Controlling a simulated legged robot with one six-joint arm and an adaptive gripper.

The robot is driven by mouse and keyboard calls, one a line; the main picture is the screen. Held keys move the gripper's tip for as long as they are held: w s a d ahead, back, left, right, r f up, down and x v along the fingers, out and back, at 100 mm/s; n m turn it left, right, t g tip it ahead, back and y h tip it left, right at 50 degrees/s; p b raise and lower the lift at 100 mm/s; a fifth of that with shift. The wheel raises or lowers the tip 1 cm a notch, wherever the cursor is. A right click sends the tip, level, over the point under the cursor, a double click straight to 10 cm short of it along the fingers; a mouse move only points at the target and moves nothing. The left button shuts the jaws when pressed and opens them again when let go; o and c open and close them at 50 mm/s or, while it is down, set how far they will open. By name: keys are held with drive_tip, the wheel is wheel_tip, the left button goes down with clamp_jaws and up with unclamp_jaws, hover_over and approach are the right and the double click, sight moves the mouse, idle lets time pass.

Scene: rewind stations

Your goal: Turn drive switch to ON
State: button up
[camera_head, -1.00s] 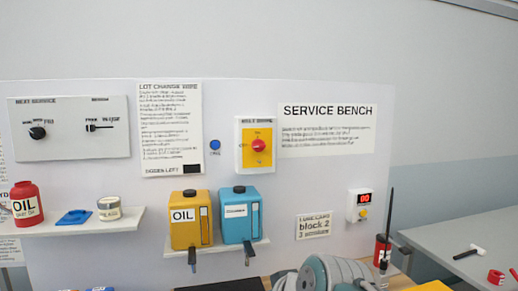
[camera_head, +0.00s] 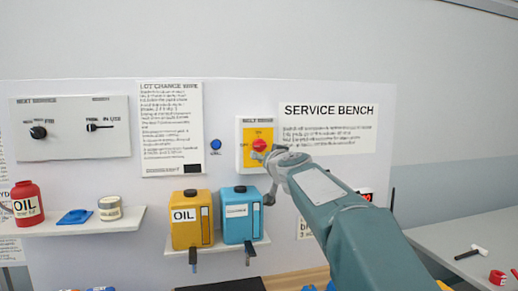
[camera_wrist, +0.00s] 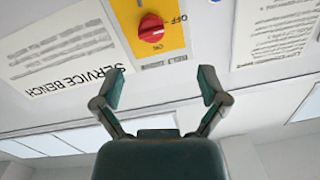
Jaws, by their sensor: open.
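The drive switch is a red knob (camera_head: 259,145) on a yellow plate (camera_head: 250,134) in a white box on the upright board, labelled ON and OFF. It also shows at the top of the wrist view as a red knob (camera_wrist: 151,28), upside down, with a pale pointer mark. My gripper (camera_head: 263,176) is in front of the board, at the knob's lower right in the head view. In the wrist view my gripper (camera_wrist: 160,90) has its two fingers spread wide with nothing between them. The knob lies beyond the fingertips, apart from them.
A blue button (camera_head: 215,144) sits left of the switch box. Yellow (camera_head: 190,228) and blue (camera_head: 236,222) jugs stand on a shelf below. A panel with a dial (camera_head: 70,128) is at left. A grey table (camera_head: 460,240) is at right.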

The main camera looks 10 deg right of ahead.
sight(261, 147)
drive_tip(key=shift+m+h, duration=0.3)
drive_tip(key=shift+w+d+r, duration=0.1)
drive_tip(key=shift+w+d, duration=0.1)
drive_tip(key=shift+w, duration=1.85)
drive_tip(key=shift+w+d+r, duration=0.1)
drive_tip(key=shift+w+d, duration=0.05)
drive_tip(key=shift+w, duration=1.85)
drive_tip(key=shift+w+d+r, duration=0.1)
drive_tip(key=shift+w+d, duration=0.1)
drive_tip(key=shift+w, duration=1.85)
drive_tip(key=c, duration=1.1)
